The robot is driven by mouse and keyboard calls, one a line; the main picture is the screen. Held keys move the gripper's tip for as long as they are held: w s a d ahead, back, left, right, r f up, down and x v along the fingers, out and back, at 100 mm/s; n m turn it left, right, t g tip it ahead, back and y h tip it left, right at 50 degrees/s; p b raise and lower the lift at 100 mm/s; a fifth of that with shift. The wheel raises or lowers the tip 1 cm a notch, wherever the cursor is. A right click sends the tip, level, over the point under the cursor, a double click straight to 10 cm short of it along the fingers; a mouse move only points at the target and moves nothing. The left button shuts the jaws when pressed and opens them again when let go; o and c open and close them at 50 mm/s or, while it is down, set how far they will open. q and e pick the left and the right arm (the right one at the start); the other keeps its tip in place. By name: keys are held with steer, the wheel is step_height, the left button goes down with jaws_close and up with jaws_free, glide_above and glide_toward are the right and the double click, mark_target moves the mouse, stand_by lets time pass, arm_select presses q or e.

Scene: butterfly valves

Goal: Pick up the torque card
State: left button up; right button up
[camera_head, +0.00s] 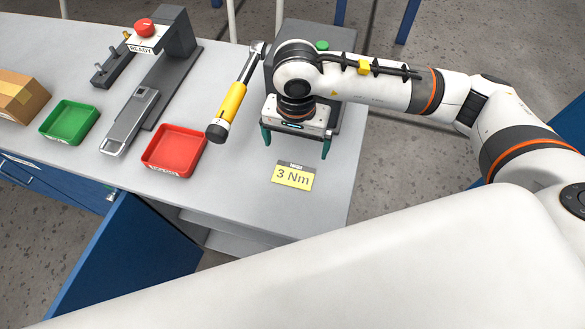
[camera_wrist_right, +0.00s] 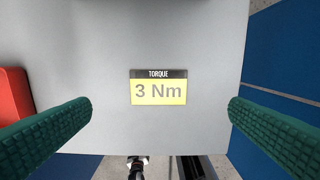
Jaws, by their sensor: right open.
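The torque card (camera_head: 292,176) is a small yellow card with a dark top strip, reading "3 Nm". It lies flat on the grey bench near its front right part. In the right wrist view the card (camera_wrist_right: 158,88) lies between the two green fingers, apart from both. My right gripper (camera_head: 296,147) is open and empty, with its fingers pointing down just behind the card in the head view. It also shows in the right wrist view (camera_wrist_right: 160,125). My left gripper is not in view.
A red tray (camera_head: 174,150) and a green tray (camera_head: 70,122) stand left on the bench (camera_head: 235,195). A yellow-handled torque wrench (camera_head: 231,101) is left of my right gripper. A fixture with a red button (camera_head: 145,27) stands behind. A cardboard box (camera_head: 20,96) is far left.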

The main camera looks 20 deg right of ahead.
steer(key=p, duration=0.2)
glide_above(294, 175)
steer(key=f, duration=0.5)
steer(key=shift+w+d, duration=0.1)
steer(key=shift+d, duration=0.15)
steer(key=f, duration=0.1)
steer(key=f+p, duration=0.1)
steer(key=f, duration=0.1)
steer(key=f+p, duration=0.1)
steer(key=shift+a+f, duration=0.25)
steer(key=shift+f, duration=0.5)
steer(key=shift+f, duration=0.1)
steer(key=c, duration=0.8)
